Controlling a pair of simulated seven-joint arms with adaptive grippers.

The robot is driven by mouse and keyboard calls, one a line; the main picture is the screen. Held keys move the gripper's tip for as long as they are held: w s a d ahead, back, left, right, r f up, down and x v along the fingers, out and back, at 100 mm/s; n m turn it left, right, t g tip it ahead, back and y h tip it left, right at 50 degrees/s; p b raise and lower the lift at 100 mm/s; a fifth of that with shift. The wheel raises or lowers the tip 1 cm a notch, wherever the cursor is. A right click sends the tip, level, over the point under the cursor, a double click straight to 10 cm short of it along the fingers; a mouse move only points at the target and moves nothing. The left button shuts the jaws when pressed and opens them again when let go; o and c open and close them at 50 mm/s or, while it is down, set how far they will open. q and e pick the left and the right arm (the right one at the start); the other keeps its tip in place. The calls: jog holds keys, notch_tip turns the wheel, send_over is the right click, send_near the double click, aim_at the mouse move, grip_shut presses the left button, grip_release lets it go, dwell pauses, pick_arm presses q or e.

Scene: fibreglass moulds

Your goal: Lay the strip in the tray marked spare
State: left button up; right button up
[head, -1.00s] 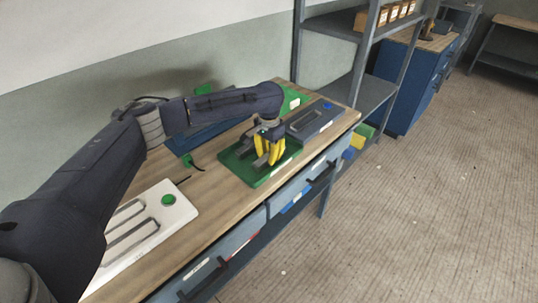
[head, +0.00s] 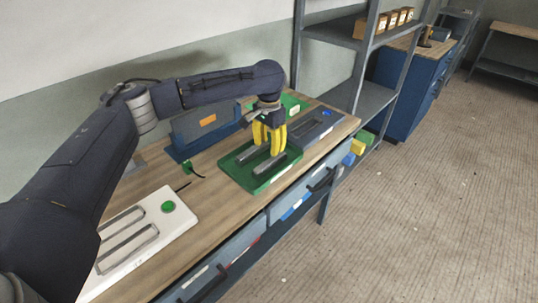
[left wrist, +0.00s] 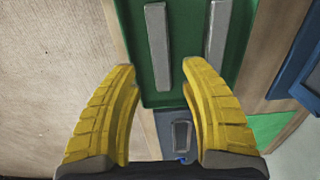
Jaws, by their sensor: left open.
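A green tray (head: 240,173) lies on the bench. Two grey strips lie in it side by side, apart: a rear strip (head: 255,150) and a front strip (head: 270,163). Both strips also show in the left wrist view, one at left (left wrist: 157,45) and one at right (left wrist: 215,35). My left gripper (head: 269,150), with yellow fingers, is above the tray. I cannot read the word spare on any tray. My right gripper is not in view.
A white slotted plate (head: 180,222) with a green button is at near left. A grey slotted block (head: 328,128) with a blue button lies beyond the green tray. A blue holder (head: 205,135) stands behind. A shelf rack (head: 355,85) rises at the bench's far end.

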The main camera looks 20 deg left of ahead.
aim_at(269, 161)
pick_arm(q)
jog(key=shift+r, duration=2.15)
